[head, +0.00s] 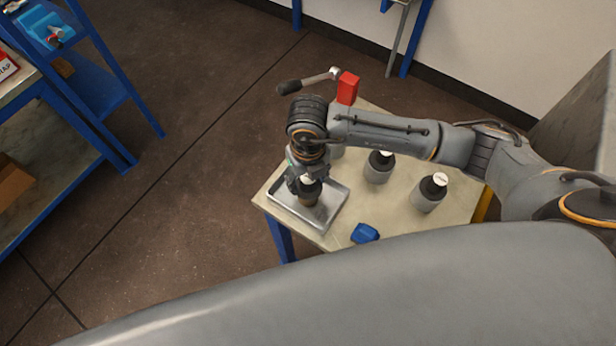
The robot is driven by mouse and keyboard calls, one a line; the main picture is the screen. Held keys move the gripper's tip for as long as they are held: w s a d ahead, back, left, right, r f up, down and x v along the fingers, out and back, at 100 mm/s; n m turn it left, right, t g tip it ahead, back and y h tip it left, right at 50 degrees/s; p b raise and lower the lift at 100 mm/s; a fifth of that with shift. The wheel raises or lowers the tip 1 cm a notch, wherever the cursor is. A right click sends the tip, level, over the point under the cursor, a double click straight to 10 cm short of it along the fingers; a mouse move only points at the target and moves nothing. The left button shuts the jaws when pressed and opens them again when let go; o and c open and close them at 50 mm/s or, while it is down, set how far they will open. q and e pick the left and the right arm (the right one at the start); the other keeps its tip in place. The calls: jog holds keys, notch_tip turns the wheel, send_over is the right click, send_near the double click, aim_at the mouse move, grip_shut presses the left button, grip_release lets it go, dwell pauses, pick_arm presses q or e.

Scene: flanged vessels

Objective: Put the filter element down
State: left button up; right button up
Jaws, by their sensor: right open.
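A dark, roughly cylindrical piece with a brownish lower part, likely the filter element (310,192), stands in a shallow grey metal tray (325,220) at the table's left corner. My right gripper (306,185) points down directly over the tray, at the top of this piece. Its fingers are open and beside the piece; whether they touch it I cannot tell. The gripper partly hides the piece's top. My left gripper is not in view.
Two grey bottles with black shoulders and white caps (378,168) (431,193) stand on the table (400,222), right of the tray. A blue object (364,233) lies at the front edge. A red block with a black-handled lever (347,88) rises behind. Blue-framed shelving (70,150) stands left across open floor.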

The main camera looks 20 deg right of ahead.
jog(key=shift+r, duration=0.1)
jog(key=shift+r, duration=0.2)
notch_tip(320, 180, up, 11)
jog(key=b, duration=0.2)
jog(key=shift+f+b, duration=0.15)
jog(key=shift+b, duration=0.25)
jog(key=shift+r, duration=0.5)
